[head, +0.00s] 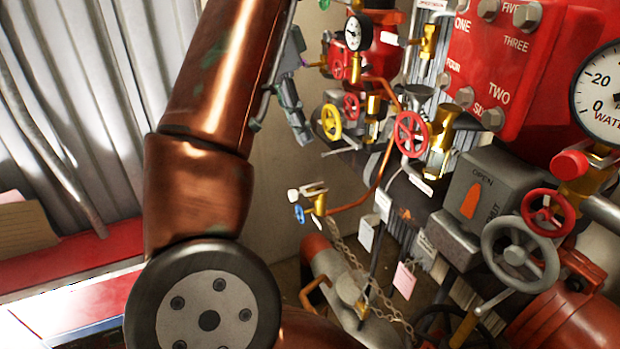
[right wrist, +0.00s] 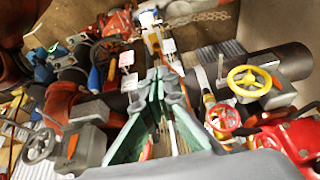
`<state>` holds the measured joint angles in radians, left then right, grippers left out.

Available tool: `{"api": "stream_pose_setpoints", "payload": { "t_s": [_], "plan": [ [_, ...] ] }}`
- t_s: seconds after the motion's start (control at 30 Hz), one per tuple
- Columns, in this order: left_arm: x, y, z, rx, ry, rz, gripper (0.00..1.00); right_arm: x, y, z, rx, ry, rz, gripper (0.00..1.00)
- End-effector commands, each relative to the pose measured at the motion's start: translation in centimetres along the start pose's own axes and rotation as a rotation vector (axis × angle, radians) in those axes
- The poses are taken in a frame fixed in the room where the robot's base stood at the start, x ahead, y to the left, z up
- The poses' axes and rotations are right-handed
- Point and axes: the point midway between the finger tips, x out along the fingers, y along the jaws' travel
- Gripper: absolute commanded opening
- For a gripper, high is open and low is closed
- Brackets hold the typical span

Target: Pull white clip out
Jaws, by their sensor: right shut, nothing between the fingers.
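A small white piece (head: 293,195) sits at the left end of a brass fitting (head: 319,203) with a blue knob, left of the pipework in the head view. It may be the white clip, but I cannot tell for sure. My right gripper (head: 301,132) points down above that fitting, apart from it, and is partly hidden behind a copper-coloured arm link. In the right wrist view, the green-grey fingers (right wrist: 160,80) are together with nothing between them. White pieces show beyond the fingertips, too small to identify. My left gripper is not in view.
A yellow handwheel (head: 331,121) and a red handwheel (head: 411,134) stand right of the right gripper. White tags (head: 383,205) hang among the pipes. A grey box (head: 482,190) with an orange lever and a grey handwheel (head: 520,254) are at the right.

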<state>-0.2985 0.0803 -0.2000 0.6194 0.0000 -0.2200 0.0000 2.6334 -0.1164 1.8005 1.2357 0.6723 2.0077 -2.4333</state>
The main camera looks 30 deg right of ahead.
Motion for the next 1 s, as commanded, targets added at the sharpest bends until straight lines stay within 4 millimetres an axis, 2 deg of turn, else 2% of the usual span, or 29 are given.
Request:
{"api": "stream_pose_setpoints", "payload": {
  "t_s": [0.1,0.47,0.67,0.8,1.0],
  "plan": [
    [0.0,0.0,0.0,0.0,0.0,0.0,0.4,0.1,0.0,0.5,-0.044,-0.015,0.003,0.0],
    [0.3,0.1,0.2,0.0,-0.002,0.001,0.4,0.5,0.0,0.4,-0.04,-0.013,0.005,0.0],
    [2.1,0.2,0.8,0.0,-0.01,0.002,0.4,3.3,-0.1,0.6,-0.037,-0.011,0.009,0.0],
    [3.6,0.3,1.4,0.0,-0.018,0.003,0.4,6.3,-0.1,0.7,-0.036,-0.011,0.009,0.0],
    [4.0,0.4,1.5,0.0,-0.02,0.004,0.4,9.9,0.1,0.6,-0.038,-0.013,0.006,0.0]
  ]
}}
